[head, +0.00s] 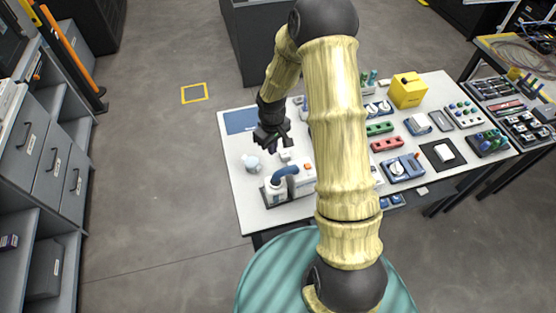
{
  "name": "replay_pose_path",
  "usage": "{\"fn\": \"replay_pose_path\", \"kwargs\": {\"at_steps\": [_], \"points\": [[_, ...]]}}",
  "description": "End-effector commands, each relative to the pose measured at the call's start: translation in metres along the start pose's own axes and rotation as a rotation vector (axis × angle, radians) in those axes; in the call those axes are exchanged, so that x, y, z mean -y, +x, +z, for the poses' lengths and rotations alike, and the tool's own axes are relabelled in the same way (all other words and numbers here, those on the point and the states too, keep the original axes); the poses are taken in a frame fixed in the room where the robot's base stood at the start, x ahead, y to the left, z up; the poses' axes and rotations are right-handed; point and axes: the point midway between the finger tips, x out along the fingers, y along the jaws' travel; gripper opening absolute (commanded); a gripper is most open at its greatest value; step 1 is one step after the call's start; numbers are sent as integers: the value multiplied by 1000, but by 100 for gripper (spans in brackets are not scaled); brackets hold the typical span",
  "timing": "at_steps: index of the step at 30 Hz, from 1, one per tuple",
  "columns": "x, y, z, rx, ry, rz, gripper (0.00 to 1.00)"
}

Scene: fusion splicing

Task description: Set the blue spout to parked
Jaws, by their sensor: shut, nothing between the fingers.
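The blue spout (286,170) is a short curved tube at the left part of the white worktable. It arches over a white base unit (277,188) near the table's front edge, with its higher end towards the right. I cannot tell from this view which marked setting it is at. My gripper (281,146) is shut and empty, just above and behind the spout, apart from it as far as I can see. My arm hides the table to the right of the spout.
A pale blue-white crumpled item (251,162) lies left of the spout. A white box with an orange button (307,168) stands close on its right. A blue mat (240,121) covers the back left corner. Several fixtures and a yellow box (407,90) stand right of my arm.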

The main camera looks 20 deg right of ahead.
Motion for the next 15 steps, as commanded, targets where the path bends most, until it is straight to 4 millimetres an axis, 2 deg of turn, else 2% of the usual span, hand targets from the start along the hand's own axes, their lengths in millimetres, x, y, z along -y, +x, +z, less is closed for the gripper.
{"fn": "replay_pose_path", "kwargs": {"at_steps": [6, 10, 15], "points": [[1, 30, 1, 4, -1, -1, 0], [1, 45, 16, 5, 1, -2, 0], [0, 58, 23, 1, 1, 0, 0]]}}
